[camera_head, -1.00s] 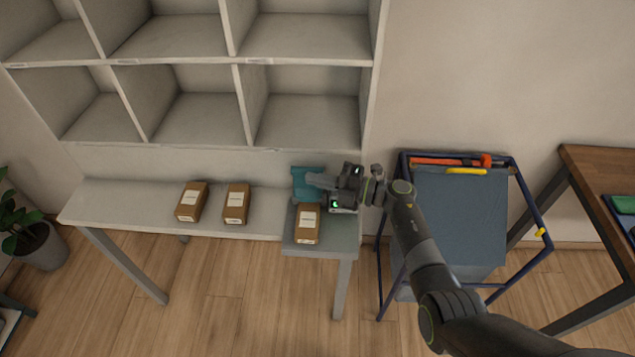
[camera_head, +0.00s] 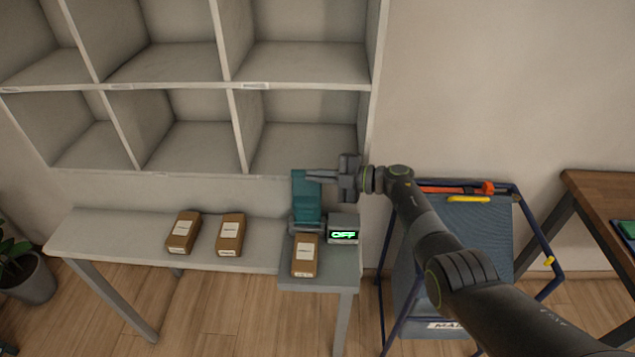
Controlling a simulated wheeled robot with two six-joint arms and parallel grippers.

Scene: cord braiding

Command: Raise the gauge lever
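The gauge is a teal device (camera_head: 307,201) on the right end of the grey table. Its teal part, which looks like the lever, stands upright. A small grey display box (camera_head: 343,229) beside it shows "OFF" in green. My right gripper (camera_head: 312,176) is at the top of the teal part, its fingers pointing left. The fingers lie close together in this view, and I cannot tell whether they are shut on it. A brown labelled box (camera_head: 305,256) sits in front of the gauge. My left gripper is not in view.
Two more brown boxes, the left one (camera_head: 183,233) and the right one (camera_head: 229,235), stand on the grey table (camera_head: 105,232). Empty shelf compartments (camera_head: 200,88) rise behind it. A blue-framed cart (camera_head: 465,245) stands to the right, partly behind my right arm.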

